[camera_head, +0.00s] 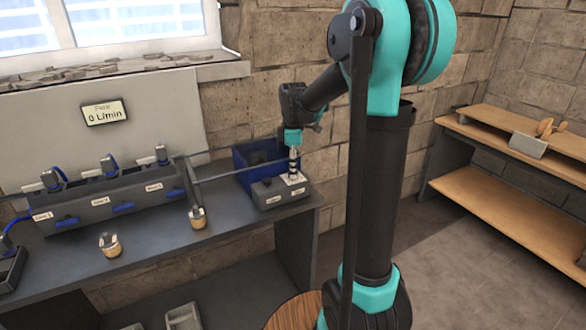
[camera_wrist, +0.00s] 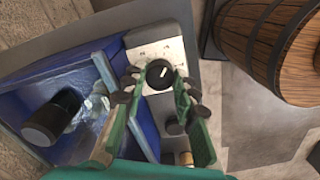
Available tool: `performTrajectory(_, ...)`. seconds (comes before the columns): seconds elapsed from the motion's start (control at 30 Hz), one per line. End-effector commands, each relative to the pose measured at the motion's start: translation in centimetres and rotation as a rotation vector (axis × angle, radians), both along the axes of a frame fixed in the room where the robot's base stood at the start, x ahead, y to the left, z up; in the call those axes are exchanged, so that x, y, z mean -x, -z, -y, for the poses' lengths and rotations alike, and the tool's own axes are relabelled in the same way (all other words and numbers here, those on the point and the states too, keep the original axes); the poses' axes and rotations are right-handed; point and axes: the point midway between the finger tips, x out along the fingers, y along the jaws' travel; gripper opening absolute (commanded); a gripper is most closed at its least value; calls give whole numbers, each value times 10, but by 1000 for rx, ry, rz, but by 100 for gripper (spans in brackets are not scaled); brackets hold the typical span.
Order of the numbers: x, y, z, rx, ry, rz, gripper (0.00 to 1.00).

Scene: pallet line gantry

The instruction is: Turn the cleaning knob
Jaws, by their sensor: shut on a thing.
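The black knob (camera_wrist: 159,74) with a white pointer mark sits on a light plate (camera_wrist: 152,52) in the wrist view. In the head view, the grey control box (camera_head: 268,198) with small labels stands at the right end of the dark bench. My gripper (camera_head: 294,168) points down over the right part of this box. In the wrist view, the green fingers of my gripper (camera_wrist: 159,84) are on either side of the knob and shut on it. In the head view the knob is hidden by the fingers, and the labels are too small to read.
A blue bin (camera_head: 246,178) stands right behind the box; a dark cylinder (camera_wrist: 52,117) lies in it. Valve units with blue hoses (camera_head: 115,203) line the bench's left. Two small brass-coloured pieces (camera_head: 110,244) stand in front. A display (camera_head: 104,112) reads 0 L/min. A wooden barrel (camera_wrist: 270,45) stands nearby.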

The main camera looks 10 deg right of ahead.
Motion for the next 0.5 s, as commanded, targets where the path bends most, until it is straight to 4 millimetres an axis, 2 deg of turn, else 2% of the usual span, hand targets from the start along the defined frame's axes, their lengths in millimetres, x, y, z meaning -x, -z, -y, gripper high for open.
performTrajectory(0.5,-1,0,0,0,-99,1,0)
